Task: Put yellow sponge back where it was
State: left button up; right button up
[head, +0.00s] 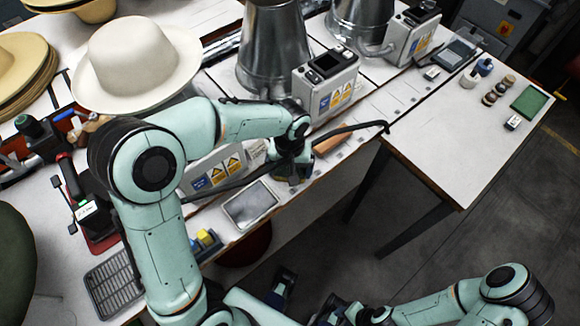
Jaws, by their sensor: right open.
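A small yellow block that looks like the sponge (206,237) sits in a small blue holder (212,249) near the table's front edge. My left arm reaches over the table from the left. My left gripper (290,170) points down behind the table's front edge, to the right of the yellow block and apart from it. Its fingers are dark and partly hidden, so I cannot tell what is between them. My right gripper (332,308) is low at the bottom edge, in front of the table, open and away from the yellow block.
A grey flat tablet-like panel (250,205) lies between the yellow block and my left gripper. A cream hat (138,62), metal cones (273,50) and control boxes (327,85) stand behind. A dark cable arches across to the right table (470,130). A grey rack (113,285) lies front left.

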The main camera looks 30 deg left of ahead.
pick_arm(q)
jog(key=shift+f, duration=0.15)
jog(key=o, duration=0.6)
jog(key=shift+r, duration=0.5)
notch_tip(320, 180, up, 11)
jog(key=shift+r+p, duration=0.2)
jog(key=shift+p, duration=0.8)
